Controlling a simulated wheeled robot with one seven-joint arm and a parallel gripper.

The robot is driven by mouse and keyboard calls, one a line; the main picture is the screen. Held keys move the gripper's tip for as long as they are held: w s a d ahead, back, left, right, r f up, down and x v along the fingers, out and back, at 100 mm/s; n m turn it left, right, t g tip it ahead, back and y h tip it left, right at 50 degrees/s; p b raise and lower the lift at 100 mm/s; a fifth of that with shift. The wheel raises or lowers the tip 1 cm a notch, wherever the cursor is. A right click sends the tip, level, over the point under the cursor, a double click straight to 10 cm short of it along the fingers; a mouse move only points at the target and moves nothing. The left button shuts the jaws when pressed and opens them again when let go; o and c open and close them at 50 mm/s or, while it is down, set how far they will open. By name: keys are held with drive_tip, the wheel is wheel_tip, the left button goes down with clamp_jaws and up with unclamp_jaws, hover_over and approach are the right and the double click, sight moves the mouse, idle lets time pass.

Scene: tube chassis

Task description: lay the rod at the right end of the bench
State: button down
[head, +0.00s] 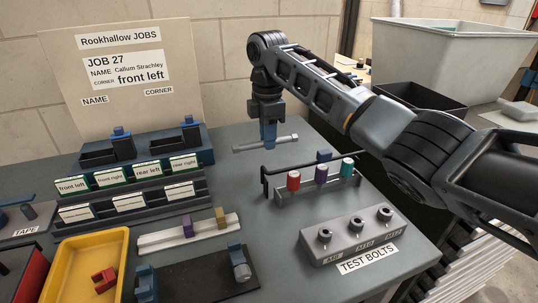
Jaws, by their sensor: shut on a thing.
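A thin silver-grey rod (249,146) with thicker ends lies level and crosswise in my gripper (269,142). My gripper points down near the back of the grey bench (240,183), right of the middle, with its blue fingers shut around the middle of the rod. The fingers hide that middle part. I cannot tell whether the rod touches the bench top or hangs just above it. The right end of the bench runs beneath and in front of my arm.
A grey TEST BOLTS block (347,243) sits near the right edge. Labelled bins (131,180) and a yellow tray (85,262) fill the left. Bare bench lies left of the rack.

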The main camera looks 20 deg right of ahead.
sight(268, 169)
wheel_tip(268, 169, down, 7)
drive_tip(key=shift+r, duration=0.1)
drive_tip(key=shift+f, duration=0.25)
drive_tip(key=c, duration=1.1)
unclamp_jaws()
wheel_tip(268, 169, up, 12)
drive_tip(key=shift+r+b, duration=0.25)
drive_tip(key=shift+b, duration=0.05)
